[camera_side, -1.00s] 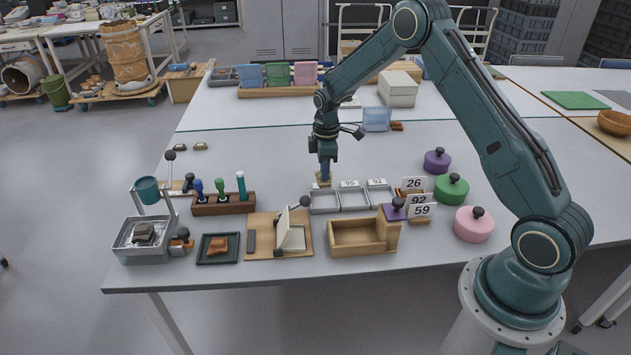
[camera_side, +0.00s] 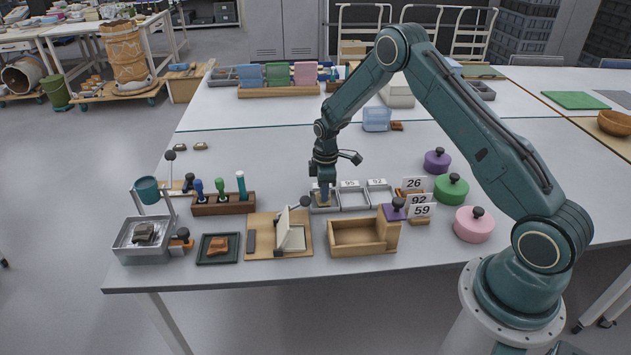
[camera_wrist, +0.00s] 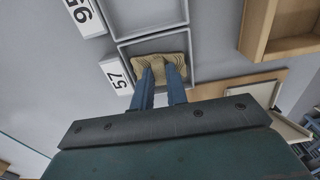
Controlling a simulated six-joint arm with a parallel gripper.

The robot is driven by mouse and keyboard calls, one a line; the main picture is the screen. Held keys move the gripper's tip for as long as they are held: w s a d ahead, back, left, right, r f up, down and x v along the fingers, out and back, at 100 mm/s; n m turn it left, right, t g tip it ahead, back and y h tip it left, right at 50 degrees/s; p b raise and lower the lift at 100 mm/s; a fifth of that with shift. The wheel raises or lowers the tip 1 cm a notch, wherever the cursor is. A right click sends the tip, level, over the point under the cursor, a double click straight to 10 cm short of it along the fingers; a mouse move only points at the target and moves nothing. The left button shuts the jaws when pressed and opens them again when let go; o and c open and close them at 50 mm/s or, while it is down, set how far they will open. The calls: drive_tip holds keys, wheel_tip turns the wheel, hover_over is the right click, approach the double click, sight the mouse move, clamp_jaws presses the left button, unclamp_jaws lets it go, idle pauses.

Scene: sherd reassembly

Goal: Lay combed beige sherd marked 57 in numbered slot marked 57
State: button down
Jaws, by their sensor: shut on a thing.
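The combed beige sherd (camera_wrist: 160,67) is between the blue fingertips of my gripper (camera_wrist: 158,80), which is shut on it. In the wrist view the sherd lies within the outline of the grey slot (camera_wrist: 192,45) beside the label 57 (camera_wrist: 117,75). In the side view my gripper (camera_side: 323,188) points down at the leftmost grey slot (camera_side: 322,211), and the sherd (camera_side: 323,199) shows low at its tips. I cannot tell whether the sherd touches the slot floor. The label 57 is hidden behind my gripper in the side view.
A stamp rack (camera_side: 223,207) stands further left. The table behind the slots is mostly clear.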

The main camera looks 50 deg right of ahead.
drive_tip(key=shift+f, duration=0.2)
drive_tip(key=c, duration=1.4)
unclamp_jaws()
drive_tip(key=shift+r, duration=0.1)
drive_tip(key=shift+r, duration=6.1)
drive_tip(key=shift+s, duration=0.1)
